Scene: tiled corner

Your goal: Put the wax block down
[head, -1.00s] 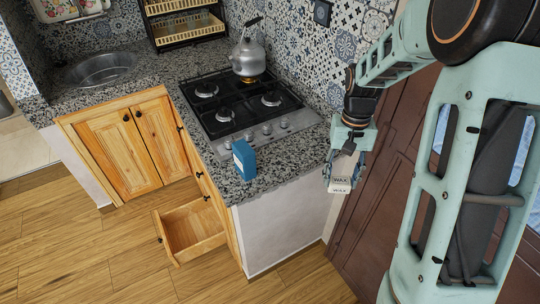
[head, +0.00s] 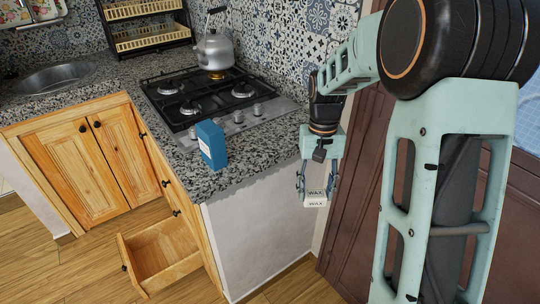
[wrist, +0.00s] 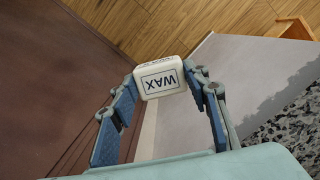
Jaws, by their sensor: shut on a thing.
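The wax block (head: 316,199) is a small white block with dark "WAX" lettering. My gripper (head: 317,187) is shut on it and holds it in the air, to the right of the counter's end and below the countertop level in the head view. In the wrist view the wax block (wrist: 160,78) sits between the two blue finger pads of my gripper (wrist: 163,86). The floor and the white counter side show beyond it. The speckled granite countertop (head: 258,152) lies to the left of my gripper in the head view.
A blue box (head: 211,145) stands near the counter's front edge. A gas stove (head: 205,97) carries a kettle (head: 214,52) over a lit burner. An open, empty-looking drawer (head: 163,252) sticks out below. A brown door (head: 350,190) is behind my arm. Some bare granite lies right of the box.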

